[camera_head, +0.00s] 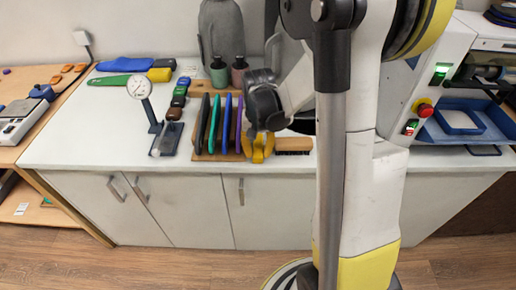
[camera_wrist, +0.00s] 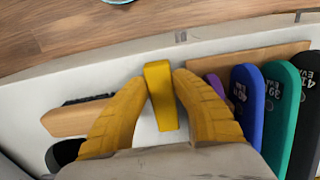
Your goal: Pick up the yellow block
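My gripper (camera_head: 258,152) has yellow fingers and reaches down near the front of the white counter, right of the row of upright insoles. In the wrist view, the yellow block (camera_wrist: 160,92) sits between the two fingertips (camera_wrist: 161,78). A fingertip meets each side of it, with no clear gap, so the gripper looks shut on it. Its long face shows, tilted a little. I cannot tell whether it touches the counter. In the head view, the block merges with the yellow fingers.
Several insoles, including a blue one (camera_wrist: 245,95) and a green one (camera_wrist: 282,105), stand close on one side. A wooden-handled brush (camera_head: 293,144) lies on the other. A dial gauge (camera_head: 140,88) and bottles (camera_head: 219,72) stand on the counter (camera_head: 80,148). A machine (camera_head: 440,70) is at right.

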